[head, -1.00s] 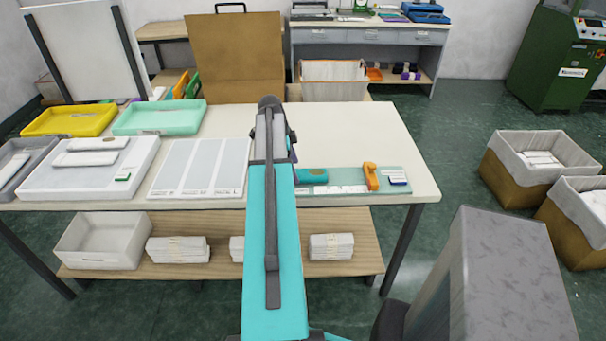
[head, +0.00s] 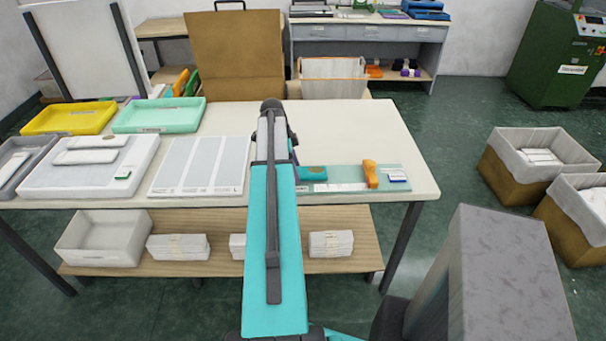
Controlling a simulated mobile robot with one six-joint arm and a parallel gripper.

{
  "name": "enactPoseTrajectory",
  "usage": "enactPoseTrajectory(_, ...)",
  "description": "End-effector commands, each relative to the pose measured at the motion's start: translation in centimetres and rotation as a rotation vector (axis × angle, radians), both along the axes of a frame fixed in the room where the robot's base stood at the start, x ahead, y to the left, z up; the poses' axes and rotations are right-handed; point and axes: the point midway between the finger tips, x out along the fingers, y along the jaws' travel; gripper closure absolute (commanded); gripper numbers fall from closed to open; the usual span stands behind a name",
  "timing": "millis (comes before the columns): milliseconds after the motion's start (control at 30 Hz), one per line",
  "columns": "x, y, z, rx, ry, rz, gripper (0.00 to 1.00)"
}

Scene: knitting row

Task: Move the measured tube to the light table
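The white light table (head: 35,186) is most likely the thick white slab at the left of the worktable. Pale flat pieces (head: 88,156) and a small green-marked block (head: 123,173) lie on it. A teal measuring board (head: 345,171) lies at the right front of the worktable. It bears a white scale strip, a teal block (head: 313,172) and an orange handle (head: 370,174). I cannot pick out the measured tube; my arm covers the board's left end. My arm reaches forward over the table middle. My gripper is hidden behind it.
A pale sorting panel (head: 200,165) with lettered lanes lies left of my arm. Yellow (head: 68,118) and mint (head: 158,115) trays stand behind. The worktable (head: 350,125) is bare at the back right. A lower shelf holds a white bin (head: 100,240) and banded bundles. Lined boxes (head: 540,160) stand at right.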

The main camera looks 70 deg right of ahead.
Motion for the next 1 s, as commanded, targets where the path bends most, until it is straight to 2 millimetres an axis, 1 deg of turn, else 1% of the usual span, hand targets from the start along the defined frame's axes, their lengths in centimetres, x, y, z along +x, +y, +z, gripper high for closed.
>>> enactPoseTrajectory(33,0.0,0.0,0.0,0.0,0.0,0.0,0.54)
enactPoseTrajectory(100,0.0,0.0,0.0,0.0,0.0,0.0,0.66)
enactPoseTrajectory(133,0.0,0.0,0.0,0.0,0.0,0.0,0.67)
enactPoseTrajectory(167,0.0,0.0,0.0,0.0,0.0,0.0,0.7)
enactPoseTrajectory(467,0.1,0.0,0.2,-0.001,0.0,0.001,0.71)
enactPoseTrajectory(667,0.1,0.0,1.0,-0.002,-0.001,0.001,0.71)
enactPoseTrajectory(867,0.1,0.0,2.9,-0.003,-0.001,0.001,0.71)
enactPoseTrajectory(1000,0.1,-0.1,4.7,-0.002,-0.001,0.002,0.71)
